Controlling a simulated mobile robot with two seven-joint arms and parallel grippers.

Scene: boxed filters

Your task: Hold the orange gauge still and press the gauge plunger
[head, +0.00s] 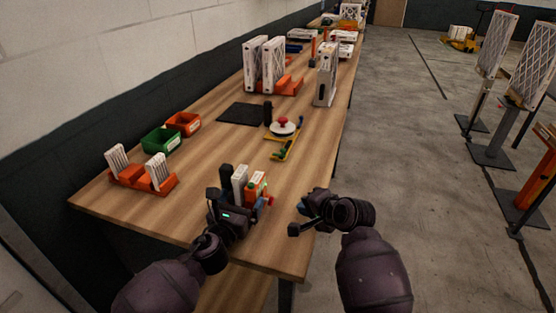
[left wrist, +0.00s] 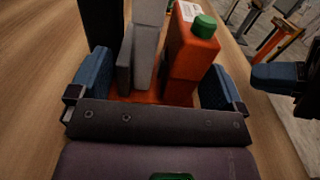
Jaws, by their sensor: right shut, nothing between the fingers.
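The orange gauge (head: 257,183) stands near the table's front right corner. In the left wrist view the orange gauge (left wrist: 186,62) is an upright orange block on an orange base, with a green plunger (left wrist: 204,26) on top and a pale grey block beside it. My left gripper (head: 240,203) is low at the gauge. Its blue fingers, also in the left wrist view (left wrist: 155,88), stand wide apart, one on each side of the base; contact is unclear. My right gripper (head: 300,215) is shut and empty, to the right of the gauge and apart from it, by the table's right edge.
An orange holder with white filters (head: 142,180), a green bin (head: 160,141) and an orange bin (head: 184,123) stand at the left. A yellow fixture with a red knob (head: 283,124) is beyond the gauge. Taller white filters (head: 264,64) stand farther back. Bare wood lies left of the gauge.

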